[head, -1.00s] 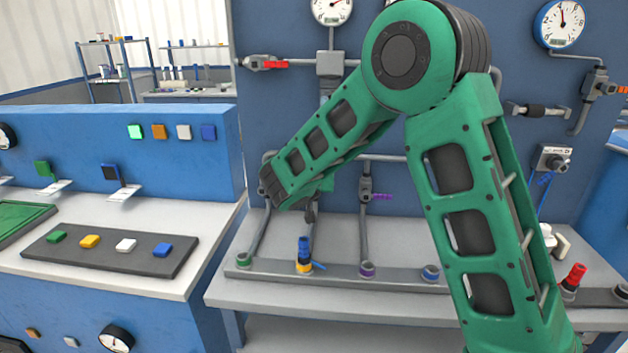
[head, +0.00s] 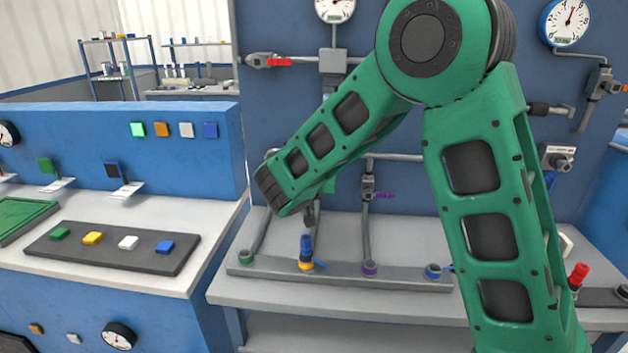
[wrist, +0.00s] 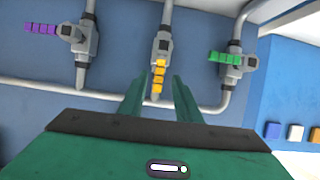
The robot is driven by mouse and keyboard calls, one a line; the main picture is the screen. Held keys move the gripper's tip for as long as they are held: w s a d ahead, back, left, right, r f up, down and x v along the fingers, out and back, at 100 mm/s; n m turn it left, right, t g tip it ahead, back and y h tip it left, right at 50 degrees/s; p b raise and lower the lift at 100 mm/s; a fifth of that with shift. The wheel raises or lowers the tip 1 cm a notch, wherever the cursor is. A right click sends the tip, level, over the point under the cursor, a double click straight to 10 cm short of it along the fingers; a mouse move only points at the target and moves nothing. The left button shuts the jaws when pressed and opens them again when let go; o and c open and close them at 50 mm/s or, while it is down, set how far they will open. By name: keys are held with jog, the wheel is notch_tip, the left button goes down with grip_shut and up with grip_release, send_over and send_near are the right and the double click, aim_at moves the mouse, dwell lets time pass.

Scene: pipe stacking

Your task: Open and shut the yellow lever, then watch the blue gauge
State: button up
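The yellow lever (wrist: 158,75) hangs from a grey valve on the middle pipe in the wrist view, pointing down. My gripper (wrist: 160,88) is open, its two green fingers apart, with the lever showing between their tips. I cannot tell whether they touch it. In the head view my green arm hides the yellow lever and the fingers. The blue gauge (head: 566,22), a white dial with a blue rim, is at the upper right of the head view. Its needle points near the top.
A purple lever (wrist: 42,28) and a green lever (wrist: 225,57) stand on pipes either side. A red lever (head: 280,62) and a white-faced gauge (head: 335,8) are higher on the panel. Several coloured buttons sit on the left bench (head: 205,215).

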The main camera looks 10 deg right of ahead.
jog(key=v, duration=0.6)
jog(key=shift+s+a, duration=0.2)
jog(key=shift+s, duration=0.05)
dwell(1.1)
